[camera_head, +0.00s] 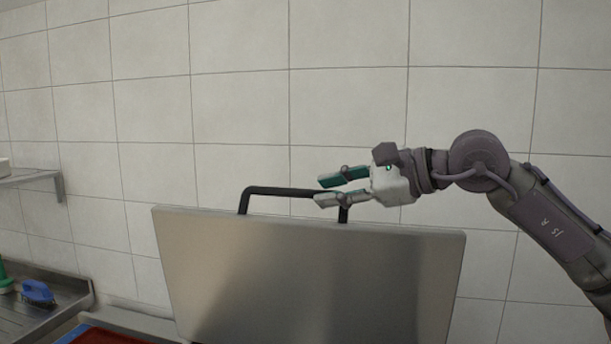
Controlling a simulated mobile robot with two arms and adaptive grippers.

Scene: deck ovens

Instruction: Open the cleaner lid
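The cleaner lid (310,275) is a broad stainless-steel panel at the bottom middle, standing raised with its face towards me. A black bar handle (275,190) runs along its top edge. My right gripper (322,190) comes in from the right at the right part of the handle. Its two green-and-grey fingers are spread apart, with the handle's right end close to or behind the lower finger. I cannot tell whether they touch. My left gripper is not in view. What lies behind the lid is hidden.
A steel counter (60,318) at the lower left holds a blue brush (37,292) and a green item (4,278). A red surface (100,336) shows beside the lid. A wall shelf (30,178) is at the far left. The tiled wall stands behind.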

